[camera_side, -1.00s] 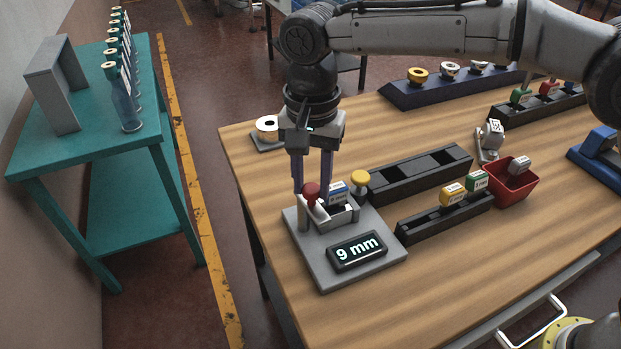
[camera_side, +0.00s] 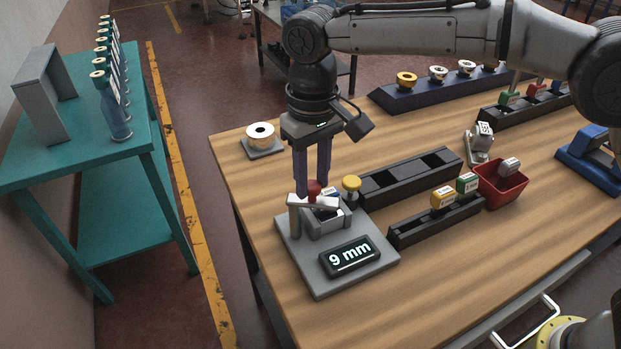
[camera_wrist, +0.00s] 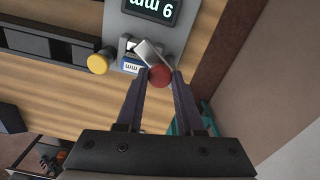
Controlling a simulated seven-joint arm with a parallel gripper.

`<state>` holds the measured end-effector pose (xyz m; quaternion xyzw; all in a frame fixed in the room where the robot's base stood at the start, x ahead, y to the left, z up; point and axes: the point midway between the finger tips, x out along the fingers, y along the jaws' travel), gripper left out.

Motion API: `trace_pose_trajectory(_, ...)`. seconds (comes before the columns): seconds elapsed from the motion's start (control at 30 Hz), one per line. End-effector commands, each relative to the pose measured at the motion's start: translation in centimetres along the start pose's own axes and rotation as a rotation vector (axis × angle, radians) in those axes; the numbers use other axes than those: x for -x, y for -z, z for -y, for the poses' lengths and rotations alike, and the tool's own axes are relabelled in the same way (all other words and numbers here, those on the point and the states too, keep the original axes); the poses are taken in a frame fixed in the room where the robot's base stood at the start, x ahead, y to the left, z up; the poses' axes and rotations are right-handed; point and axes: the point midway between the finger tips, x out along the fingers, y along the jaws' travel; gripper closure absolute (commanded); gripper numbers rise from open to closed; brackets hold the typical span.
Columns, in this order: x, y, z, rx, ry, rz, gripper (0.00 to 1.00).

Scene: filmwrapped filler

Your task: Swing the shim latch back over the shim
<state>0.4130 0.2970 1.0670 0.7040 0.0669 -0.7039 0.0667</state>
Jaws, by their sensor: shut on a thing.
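The shim latch is a light grey bar (camera_side: 325,203) with a red knob (camera_side: 314,188), pivoted on a post on the grey gauge stand (camera_side: 345,282). The bar lies across the top of the small grey holder. In the wrist view the red knob (camera_wrist: 160,76) is between my fingertips, with the bar (camera_wrist: 149,52) reaching over the holder beside it. My gripper (camera_side: 314,191) points down and is shut on the knob. The shim, blue with a white label (camera_wrist: 131,66), sits in the holder; in the side view the bar and fingers hide most of it.
A yellow knob (camera_side: 351,183) stands beside the holder. The display (camera_side: 350,256) reads 9 mm. Black racks (camera_side: 410,178) and a red bin (camera_side: 501,188) are to the right. A ring on a small plate (camera_side: 261,136) is behind left. The table's front is clear.

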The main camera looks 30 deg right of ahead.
Motion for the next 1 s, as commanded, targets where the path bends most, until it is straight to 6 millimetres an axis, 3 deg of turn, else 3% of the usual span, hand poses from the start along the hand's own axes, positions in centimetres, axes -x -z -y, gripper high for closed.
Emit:
trace_pose_trajectory(0.5, 0.1, 1.1, -0.7, 0.439, 0.0, 0.0, 1.0)
trace_pose_trajectory(1.0, 0.1, 1.6, -0.8, 0.607, 0.0, -0.001, 1.0)
